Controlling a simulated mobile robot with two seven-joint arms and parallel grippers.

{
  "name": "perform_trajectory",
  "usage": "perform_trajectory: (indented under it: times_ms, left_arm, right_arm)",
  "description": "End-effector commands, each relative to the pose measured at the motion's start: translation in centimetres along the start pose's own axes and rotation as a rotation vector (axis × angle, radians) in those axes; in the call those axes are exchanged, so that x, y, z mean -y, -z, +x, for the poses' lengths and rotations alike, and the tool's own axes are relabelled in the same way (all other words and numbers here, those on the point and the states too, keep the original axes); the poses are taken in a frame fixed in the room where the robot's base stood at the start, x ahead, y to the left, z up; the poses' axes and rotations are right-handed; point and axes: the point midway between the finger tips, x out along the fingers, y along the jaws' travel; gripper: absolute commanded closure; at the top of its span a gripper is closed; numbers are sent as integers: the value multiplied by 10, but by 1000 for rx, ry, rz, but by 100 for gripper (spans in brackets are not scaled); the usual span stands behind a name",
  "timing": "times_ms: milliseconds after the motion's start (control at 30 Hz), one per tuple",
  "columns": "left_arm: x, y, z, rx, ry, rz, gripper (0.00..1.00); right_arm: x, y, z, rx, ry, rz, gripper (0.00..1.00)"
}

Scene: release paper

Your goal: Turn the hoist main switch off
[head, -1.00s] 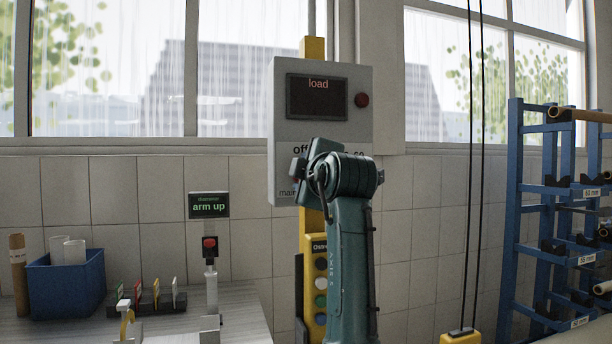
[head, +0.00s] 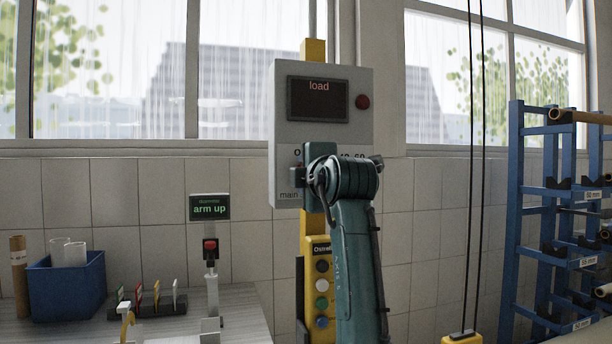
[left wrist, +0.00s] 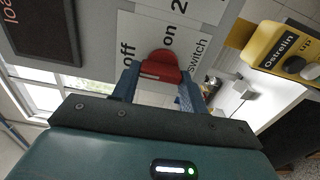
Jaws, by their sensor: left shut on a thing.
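The hoist main switch is a red handle (left wrist: 162,68) on a pale plate of the grey control box (head: 354,144). In the left wrist view the handle lies between the words "off" and "on". My left gripper (left wrist: 160,82) is shut on it, one blue finger on each side. In the head view my left gripper (head: 302,176) is at the lower part of the box, and my own arm hides the switch and part of its lettering. My right gripper is not in view.
Below the box hangs a yellow button pendant (head: 321,285) on a yellow post (head: 315,50). A blue rack (head: 530,210) stands at the right. A grey bench (head: 250,310) with a blue bin (head: 68,288) is at the left. Two dark cables (head: 475,150) hang right of my arm.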

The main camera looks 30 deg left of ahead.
Motion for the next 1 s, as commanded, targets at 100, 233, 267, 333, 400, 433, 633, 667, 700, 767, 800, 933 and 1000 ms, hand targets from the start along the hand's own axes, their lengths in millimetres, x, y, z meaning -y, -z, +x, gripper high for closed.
perform_trajectory:
  times_ms: [100, 233, 267, 333, 400, 433, 633, 667, 700, 767, 800, 933, 1000]
  left_arm:
    - [2, 0, 0, -1, 5, -4, 53]
    - [1, 0, 0, 0, 4, -3, 42]
    - [1, 0, 0, 0, 4, -2, 40]
    - [1, 0, 0, 0, 3, -2, 35]
    - [1, 0, 0, 0, 2, -1, 35]
    - [1, 0, 0, 0, 2, -1, 35]
    - [1, 0, -3, 1, 1, -1, 35]
    - [1, -1, -6, 2, 1, -1, 35]
    - [2, -1, -10, 2, 1, 0, 35]
    - [2, -1, -20, 3, -1, -2, 35]
    - [3, -1, -27, 4, 0, -3, 35]
    - [4, -1, -56, 4, 1, -4, 35]
    - [3, 0, -72, 1, -2, -1, 35]
  right_arm:
    - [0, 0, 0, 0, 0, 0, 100]
    - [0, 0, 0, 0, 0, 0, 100]
    - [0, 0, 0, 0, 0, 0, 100]
    - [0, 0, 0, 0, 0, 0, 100]
    - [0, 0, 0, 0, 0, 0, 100]
    - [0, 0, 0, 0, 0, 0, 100]
    - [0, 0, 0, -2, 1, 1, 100]
    - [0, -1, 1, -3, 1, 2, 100]
    - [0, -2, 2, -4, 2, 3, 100]
    - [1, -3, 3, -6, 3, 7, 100]
    - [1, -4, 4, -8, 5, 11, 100]
    - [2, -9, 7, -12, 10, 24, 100]
    - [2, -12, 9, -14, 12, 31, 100]
